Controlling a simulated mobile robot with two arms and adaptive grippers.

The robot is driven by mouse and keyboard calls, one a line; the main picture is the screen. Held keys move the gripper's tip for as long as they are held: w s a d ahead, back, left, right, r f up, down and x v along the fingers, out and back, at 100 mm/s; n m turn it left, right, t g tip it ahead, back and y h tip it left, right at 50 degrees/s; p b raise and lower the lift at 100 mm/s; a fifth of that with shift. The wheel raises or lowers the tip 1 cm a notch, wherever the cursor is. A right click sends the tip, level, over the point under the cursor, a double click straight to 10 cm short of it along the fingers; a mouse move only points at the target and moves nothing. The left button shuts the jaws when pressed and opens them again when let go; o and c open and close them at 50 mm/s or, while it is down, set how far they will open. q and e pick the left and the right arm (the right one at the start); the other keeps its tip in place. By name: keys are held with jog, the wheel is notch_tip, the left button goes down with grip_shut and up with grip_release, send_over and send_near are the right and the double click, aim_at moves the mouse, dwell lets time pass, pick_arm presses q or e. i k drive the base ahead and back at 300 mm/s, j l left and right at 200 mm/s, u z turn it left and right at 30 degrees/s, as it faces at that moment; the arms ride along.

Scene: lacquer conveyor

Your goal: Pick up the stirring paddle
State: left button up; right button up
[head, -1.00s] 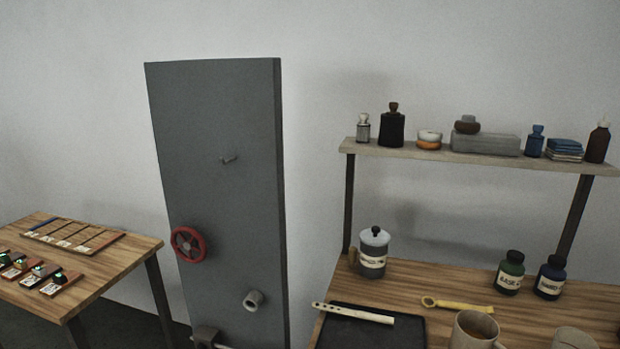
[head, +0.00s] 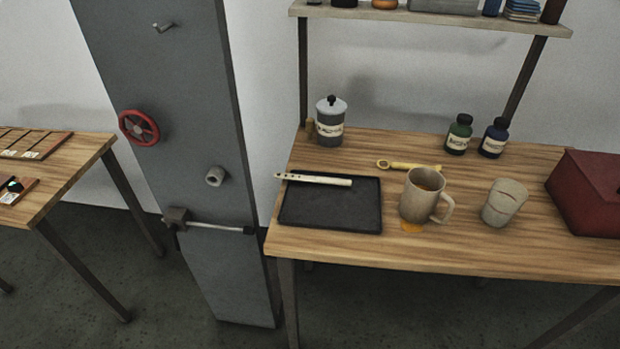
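A pale, flat stick with small holes near its left end, which looks like the stirring paddle (head: 318,179), lies across the back edge of a dark tray (head: 330,213). Its left end sticks out past the tray's left side. The tray lies flat on the left part of the wooden table (head: 440,252). Neither of my grippers shows in the head view.
A grey panel (head: 175,110) stands left.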

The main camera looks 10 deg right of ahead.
aim_at(316, 180)
jog(key=z, duration=0.55)
jog(key=i+j+z, duration=0.1)
jog(key=j+z, duration=0.3)
jog(key=i+j+z, duration=0.1)
jog(key=j+z, duration=1.05)
jog(key=k+j, duration=0.05)
